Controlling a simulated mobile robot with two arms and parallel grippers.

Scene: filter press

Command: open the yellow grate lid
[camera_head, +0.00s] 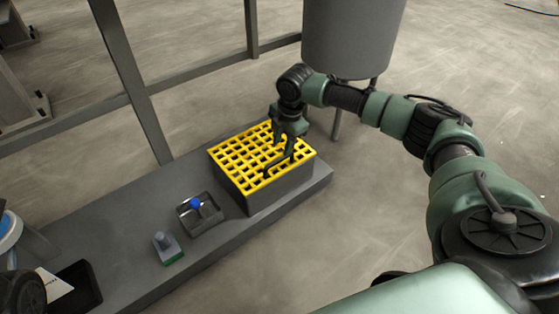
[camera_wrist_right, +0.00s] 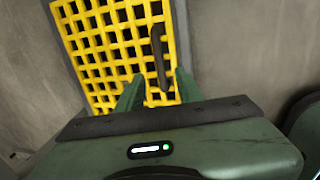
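The yellow grate lid (camera_head: 240,150) lies flat and closed on a dark grey box (camera_head: 283,187) on the bench. A dark bar handle (camera_head: 279,166) sits on the lid near its front right side. My right gripper (camera_head: 284,142) is over the lid at the handle, pointing down. In the right wrist view the grate (camera_wrist_right: 105,45) fills the upper left, and the handle (camera_wrist_right: 157,50) runs up from between the two spread green fingers (camera_wrist_right: 158,88). The fingers are open and apart from the handle; their height above it is hard to judge. My left gripper is not in view.
On the grey bench (camera_head: 125,215), left of the box, are a blue-knobbed joystick (camera_head: 196,204) and a small switch box (camera_head: 167,247). A metal frame (camera_head: 135,85) stands behind. A large grey tank (camera_head: 350,38) stands beyond my right arm. The floor to the right is clear.

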